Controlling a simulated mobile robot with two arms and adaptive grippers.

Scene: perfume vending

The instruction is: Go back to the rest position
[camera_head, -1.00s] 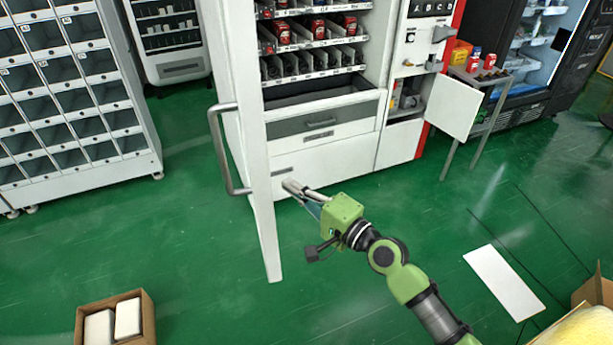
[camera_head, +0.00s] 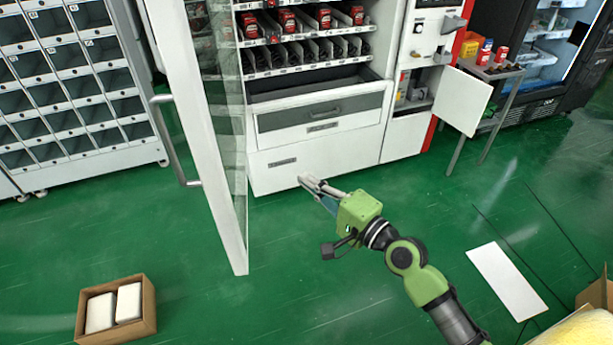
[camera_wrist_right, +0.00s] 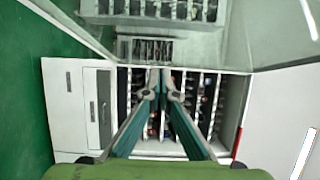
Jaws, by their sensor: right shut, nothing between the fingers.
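My right gripper (camera_head: 308,183) is shut and empty, out in front of the lower white panel of the vending machine (camera_head: 272,181) in the head view. Its arm comes in from the lower right. In the right wrist view, the gripper's fingers (camera_wrist_right: 162,88) reach toward the machine's shelves (camera_wrist_right: 190,80). The machine's glass door (camera_head: 228,200) stands open to the left of the gripper, with a long handle (camera_head: 172,140) on it. The gripper appears apart from door and machine. My left gripper is not in view.
A cardboard box (camera_head: 150,305) with white packages lies on the floor at the lower left. A small side door (camera_head: 462,100) of the machine stands open beside a table (camera_head: 497,71) with cans. A white sheet (camera_head: 507,281) lies on the right. The green floor between is clear.

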